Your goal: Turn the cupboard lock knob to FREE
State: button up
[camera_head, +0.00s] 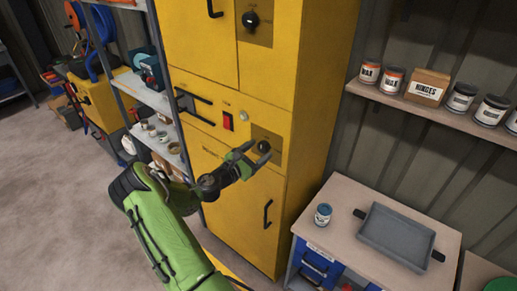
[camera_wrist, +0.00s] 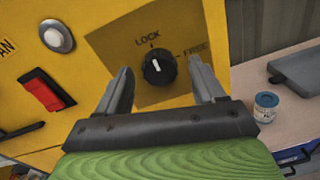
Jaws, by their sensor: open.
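The lock knob (camera_wrist: 159,68) is a round black knob with a white pointer line, on a darker square plate (camera_wrist: 112,50) on the yellow cupboard (camera_head: 310,110). In the wrist view its pointer is up, close to the LOCK mark; FREE is printed to its right. The knob also shows in the head view (camera_head: 264,147). My gripper (camera_wrist: 165,75) is open, with one finger to the left of the knob and one to the right. Neither finger visibly touches it. In the head view my gripper (camera_head: 251,152) is just in front of the plate.
A red switch (camera_wrist: 47,91) and a round silver button (camera_wrist: 57,36) are left of the plate. Another black knob (camera_head: 250,20) is higher on the cupboard. A bench (camera_head: 340,195) at right holds a blue tin (camera_head: 323,214) and a grey tray (camera_head: 396,238).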

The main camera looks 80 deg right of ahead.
jog(key=shift+s+d, duration=0.15)
jog(key=shift+d, duration=0.4)
jog(key=c, duration=1.1)
jog(key=shift+o, duration=0.2)
jog(key=shift+m+b, duration=0.3)
jog(key=shift+m, duration=0.1)
jog(key=m+b, duration=0.3)
jog(key=shift+a+f+m, duration=0.1)
jog(key=shift+f+m, duration=0.05)
jog(key=shift+m, duration=0.25)
jog(key=m+b, duration=0.3)
jog(key=m, duration=0.1)
jog(key=shift+s+f, duration=0.1)
jog(key=m+b, duration=0.5)
jog(key=b, duration=0.1)
jog(key=shift+t, duration=0.4)
jog(key=m+b, duration=0.3)
jog(key=shift+m+b, duration=0.35)
jog(key=shift+m, duration=0.05)
